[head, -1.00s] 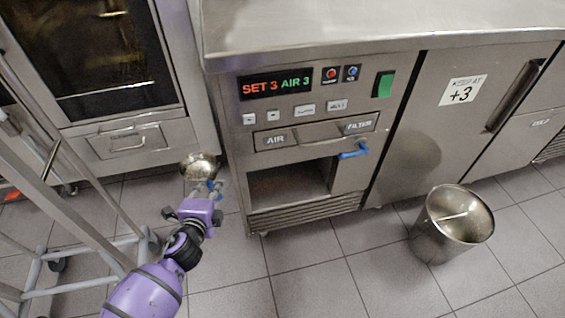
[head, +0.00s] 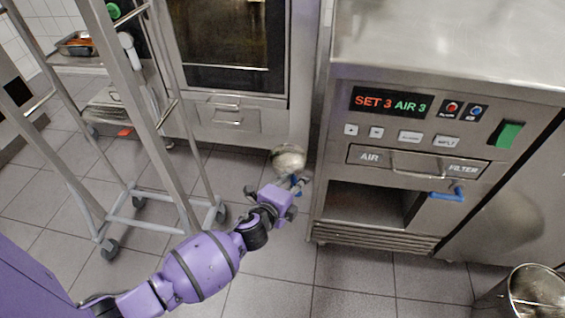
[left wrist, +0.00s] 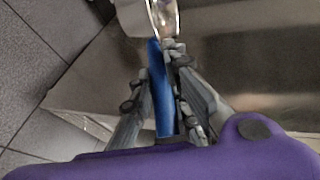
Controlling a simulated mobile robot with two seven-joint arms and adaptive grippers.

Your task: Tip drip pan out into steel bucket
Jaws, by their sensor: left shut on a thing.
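The drip pan (head: 289,158) is a small round steel pan with a blue handle. My left gripper (head: 292,186) is shut on that handle and holds the pan up in front of the oven's lower right corner, left of the steel cabinet. In the left wrist view the blue handle (left wrist: 160,85) lies between the fingers (left wrist: 168,100), with shiny metal beyond it. I cannot tell what is in the pan. The steel bucket (head: 492,304) stands on the floor at the lower right, partly cut off, with a pale rod inside. My right gripper is not in view.
A steel cabinet (head: 375,225) with display, open recess and blue lever (head: 447,195) stands between pan and bucket. A wheeled rack (head: 150,200) is at left, close to my arm. An oven (head: 235,80) is behind. Tiled floor (head: 360,270) before the cabinet is clear.

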